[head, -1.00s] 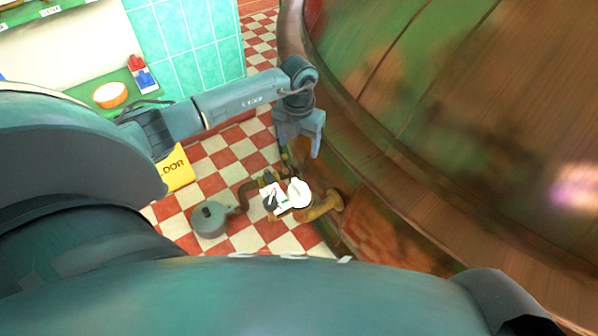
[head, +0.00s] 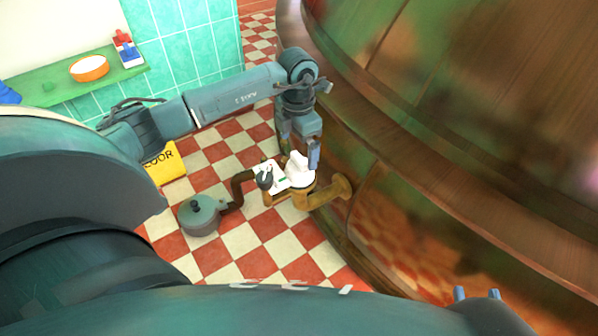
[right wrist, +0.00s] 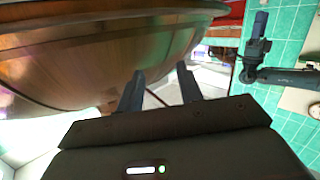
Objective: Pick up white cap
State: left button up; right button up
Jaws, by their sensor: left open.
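The white cap (head: 299,170) sits in the middle of the head view, at the top of a brownish pipe fitting beside the copper kettle. My left gripper (head: 299,154) is just above it, pointing down, jaws open. One finger is at the cap's right side; the other is partly hidden by the wrist, and I cannot tell whether either touches. My right gripper (head: 478,293) shows only its fingertips at lower right. In the right wrist view its two fingers (right wrist: 160,70) stand apart with nothing between them. The cap cannot be made out there.
The big copper kettle (head: 470,130) curves close on the right. A white card with a dark object (head: 268,178) lies beside the cap. A grey-green round pot (head: 199,215) and a yellow sign (head: 165,164) stand on the checkered floor (head: 265,245). A shelf with an orange bowl (head: 90,68) is at upper left.

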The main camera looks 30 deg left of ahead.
aim_at(299, 167)
pick_arm(q)
notch_tip(299, 167, down, 3)
jog(key=shift+f+b, duration=0.1)
jog(key=shift+b, duration=0.2)
jog(key=f, duration=0.2)
jog(key=f+b, duration=0.1)
jog(key=f, duration=0.1)
jog(key=shift+w+d+f+b, duration=0.1)
jog(key=shift+w+f+b, duration=0.1)
jog(key=shift+b, duration=0.1)
jog(key=shift+f, duration=0.45)
pick_arm(e)
jog(key=shift+a+r+n+t+y, duration=0.1)
jog(key=shift+a+n+t+y, duration=0.3)
jog(key=shift+n+t+y, duration=0.3)
pick_arm(q)
jog(key=shift+c, duration=0.5)
jog(key=shift+r, duration=0.1)
jog(key=c, duration=0.9)
pick_arm(e)
jog(key=shift+w, duration=0.1)
